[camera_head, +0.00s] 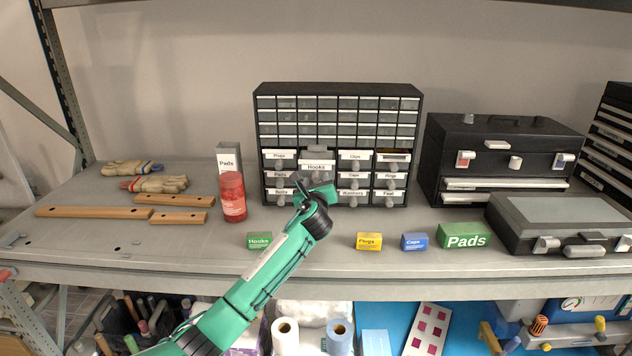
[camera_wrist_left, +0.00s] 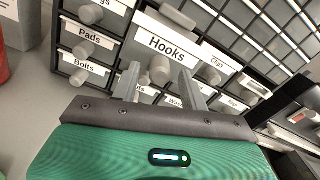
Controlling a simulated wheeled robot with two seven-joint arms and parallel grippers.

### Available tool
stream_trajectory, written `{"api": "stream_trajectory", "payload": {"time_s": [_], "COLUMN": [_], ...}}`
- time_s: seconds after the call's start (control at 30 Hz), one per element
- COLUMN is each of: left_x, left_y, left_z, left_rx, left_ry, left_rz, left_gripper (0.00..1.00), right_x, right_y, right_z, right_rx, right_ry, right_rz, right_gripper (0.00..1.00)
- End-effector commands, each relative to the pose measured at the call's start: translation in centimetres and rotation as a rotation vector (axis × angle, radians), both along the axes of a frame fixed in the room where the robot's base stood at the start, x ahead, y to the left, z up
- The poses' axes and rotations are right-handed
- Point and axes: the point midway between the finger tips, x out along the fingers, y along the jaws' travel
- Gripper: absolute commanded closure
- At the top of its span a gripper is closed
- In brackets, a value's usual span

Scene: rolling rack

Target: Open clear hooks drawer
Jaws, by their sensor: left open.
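My left gripper (camera_head: 316,190) is open just in front of and below this drawer. In the wrist view its two fingers (camera_wrist_left: 159,82) stand on either side of the knob, apart from each other. Whether they touch the knob cannot be told.
A red jar (camera_head: 233,198) and a grey Pads box (camera_head: 228,156) stand left of the cabinet. Small boxes, including the green Hooks box (camera_head: 259,240) and yellow Plugs box (camera_head: 369,241), line the shelf front. A black toolbox (camera_head: 500,150) stands at right.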

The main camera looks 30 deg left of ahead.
Motion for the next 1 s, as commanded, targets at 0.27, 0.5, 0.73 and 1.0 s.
{"api": "stream_trajectory", "payload": {"time_s": [0.27,0.5,0.73,1.0], "left_x": [0.0,0.0,-1.0,-3.2], "left_y": [0.0,0.0,-0.6,-1.9], "left_z": [0.0,0.0,0.2,0.1], "left_rx": [0.000,0.000,0.002,0.000], "left_ry": [0.000,0.002,0.005,0.001], "left_rz": [0.000,0.001,0.000,0.000], "left_gripper": [0.66,1.00,1.00,1.00], "right_x": [0.0,0.0,0.0,0.0], "right_y": [-0.3,-0.3,-0.3,0.0], "right_z": [0.0,0.0,1.1,2.4], "right_rx": [-0.003,-0.003,-0.003,0.000], "right_ry": [0.000,0.000,-0.001,0.000], "right_rz": [0.000,0.000,-0.001,-0.002], "right_gripper": [0.64,0.64,0.64,0.64]}}
